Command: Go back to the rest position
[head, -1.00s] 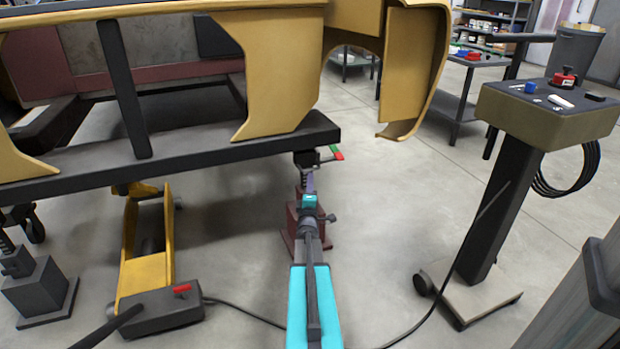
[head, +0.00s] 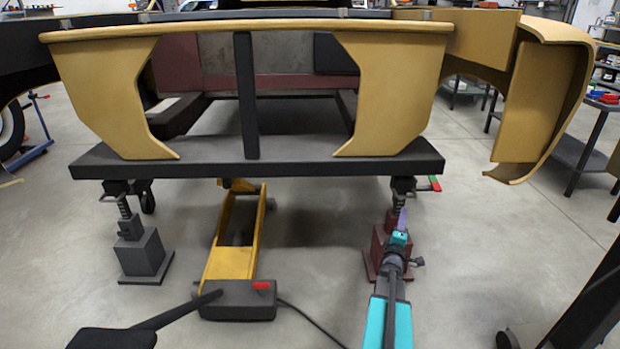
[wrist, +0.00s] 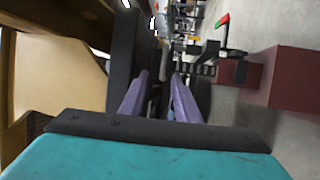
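My gripper (head: 403,214) is at the end of my teal arm, in front of the dark red jack stand (head: 378,248) under the right end of the bumper beam. In the wrist view its two purple fingers (wrist: 159,75) stand apart, with nothing visibly held between them. A handle with red and green ends (head: 435,184) sticks out by the top of that stand, to the right of my fingers. It also shows in the wrist view (wrist: 222,22), clear of the fingers, with the red stand block (wrist: 292,88) beyond at the right.
The dark beam (head: 270,163) of the yellow vehicle shell (head: 390,95) spans above the stands. A yellow floor jack (head: 232,245) and a grey stand (head: 140,255) are to the left. A black cable crosses the floor. Open floor (head: 490,230) lies to the right.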

